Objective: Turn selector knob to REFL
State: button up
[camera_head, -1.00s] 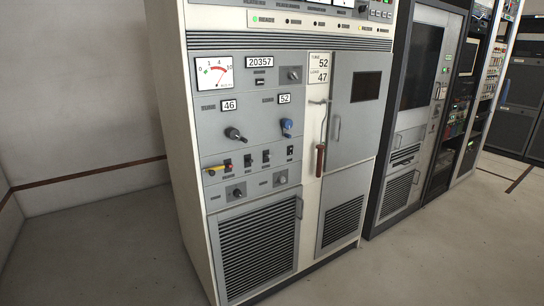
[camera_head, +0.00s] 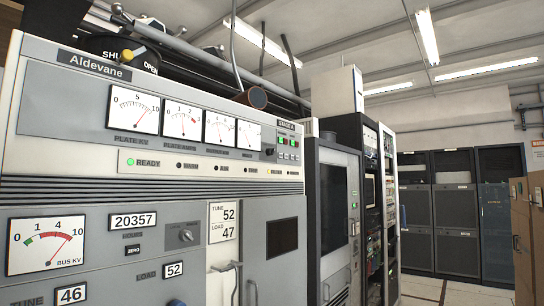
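The grey transmitter cabinet marked Aldevane (camera_head: 105,188) fills the left of the head view. A small dark knob (camera_head: 269,151) sits on its upper panel, right of the row of meters. A second small knob (camera_head: 186,236) sits on a square plate right of the 20357 counter (camera_head: 133,221). A blue knob (camera_head: 176,302) just shows at the bottom edge. I cannot read a REFL label, so I cannot tell which knob is the selector. My gripper is not in view.
A READY lamp (camera_head: 130,162) glows green. A yellow-knobbed dial marked SHUT and OPEN (camera_head: 127,55) sits on top, among pipes. Dark racks (camera_head: 335,210) stand to the right, with more cabinets (camera_head: 455,215) at the back. Open floor (camera_head: 440,290) shows at lower right.

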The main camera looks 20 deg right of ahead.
aim_at(270, 152)
jog(key=i+l, duration=0.35)
jog(key=l, duration=0.3)
jog(key=i+l, duration=0.2)
jog(key=l+z, duration=0.05)
jog(key=l, duration=0.1)
